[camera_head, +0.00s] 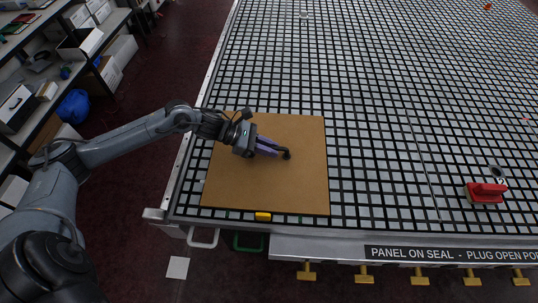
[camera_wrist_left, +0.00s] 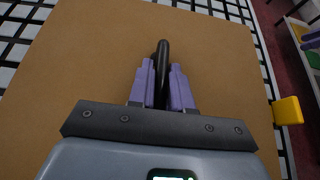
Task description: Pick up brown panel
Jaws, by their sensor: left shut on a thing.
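The brown panel (camera_head: 290,190) is a flat square board lying on the grid table near its front left corner. It fills most of the left wrist view (camera_wrist_left: 90,60). My left gripper (camera_head: 270,150) is over the panel's upper middle, its purple fingers shut on a black handle (camera_head: 286,154). The handle also shows between the fingers in the left wrist view (camera_wrist_left: 162,60). Whether the handle is fixed to the panel is hard to tell. My right gripper is not in view.
The grid table (camera_head: 400,120) extends right and back, mostly clear. A yellow block (camera_head: 263,216) is at the panel's front edge. Yellow handles (camera_head: 363,274) line the table's front. Shelves (camera_head: 60,60) with boxes stand at the left.

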